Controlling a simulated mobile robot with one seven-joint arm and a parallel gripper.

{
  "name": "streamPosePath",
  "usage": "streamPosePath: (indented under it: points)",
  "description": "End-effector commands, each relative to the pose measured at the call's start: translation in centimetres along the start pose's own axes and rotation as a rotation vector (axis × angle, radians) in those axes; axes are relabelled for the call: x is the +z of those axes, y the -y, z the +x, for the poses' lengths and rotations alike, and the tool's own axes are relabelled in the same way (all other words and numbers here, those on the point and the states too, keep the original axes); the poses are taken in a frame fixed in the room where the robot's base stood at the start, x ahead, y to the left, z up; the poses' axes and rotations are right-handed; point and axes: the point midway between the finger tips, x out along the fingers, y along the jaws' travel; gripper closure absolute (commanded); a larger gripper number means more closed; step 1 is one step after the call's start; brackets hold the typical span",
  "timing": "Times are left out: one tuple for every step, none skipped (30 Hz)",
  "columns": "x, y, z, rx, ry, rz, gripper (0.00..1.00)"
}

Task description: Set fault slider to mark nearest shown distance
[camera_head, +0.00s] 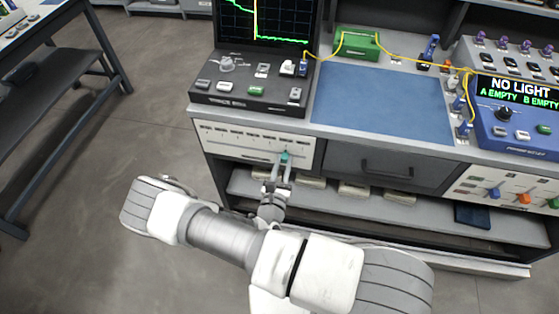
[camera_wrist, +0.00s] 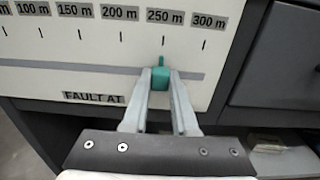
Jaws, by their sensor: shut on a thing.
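The teal fault slider knob (camera_wrist: 160,78) sits in the slot of a white scale panel (camera_wrist: 60,55) marked "FAULT AT", with labels from 100 m to 300 m in the wrist view. Its thin pointer lies just below the 250 m tick, roughly in line with it. My gripper (camera_wrist: 160,86) is shut on the knob, one finger on each side. In the head view the knob (camera_head: 284,156) is near the panel's right end, with my gripper (camera_head: 282,164) reaching it from below. A tester (camera_head: 265,65) above shows a green trace and a yellow vertical line; no distance is readable.
A closed grey drawer (camera_head: 385,168) is right of the panel. A blue mat (camera_head: 380,100) lies on the bench above. A blue device (camera_head: 515,110) reading "NO LIGHT" stands at the right. A lower shelf (camera_head: 400,212) holds several small boxes.

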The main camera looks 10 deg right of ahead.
Motion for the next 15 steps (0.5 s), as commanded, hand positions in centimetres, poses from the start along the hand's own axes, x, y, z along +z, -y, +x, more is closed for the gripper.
streamPosePath:
  points:
    - [-0.04,0.02,-0.04,0.0,-0.001,-0.001,1.0]
    - [-0.04,0.02,-0.04,0.0,-0.001,-0.001,1.0]
    - [-0.04,0.01,-0.04,0.0,-0.001,0.0,1.0]
    - [-0.04,0.01,-0.04,0.0,-0.001,-0.001,1.0]
    - [-0.04,0.01,-0.04,0.0,-0.001,0.0,1.0]
    - [-0.05,0.01,-0.04,0.0,-0.001,-0.001,1.0]
    - [-0.05,0.0,-0.04,0.0,-0.001,0.0,1.0]
    - [-0.05,0.0,-0.04,0.0,-0.001,0.0,0.7]
    - [-0.05,0.0,-0.04,0.0,-0.001,0.0,0.63]
    - [-0.05,0.0,-0.04,0.0,-0.001,0.0,0.58]
    - [-0.04,0.0,-0.03,0.0,-0.001,0.0,0.52]
    - [-0.04,-0.01,-0.03,0.0,0.0,0.0,0.45]
    - [-0.04,-0.01,-0.03,0.0,0.0,0.0,0.43]
    - [-0.03,-0.01,-0.02,0.0,0.0,0.0,0.43]
    - [-0.03,-0.01,-0.02,0.0,0.0,0.0,0.43]
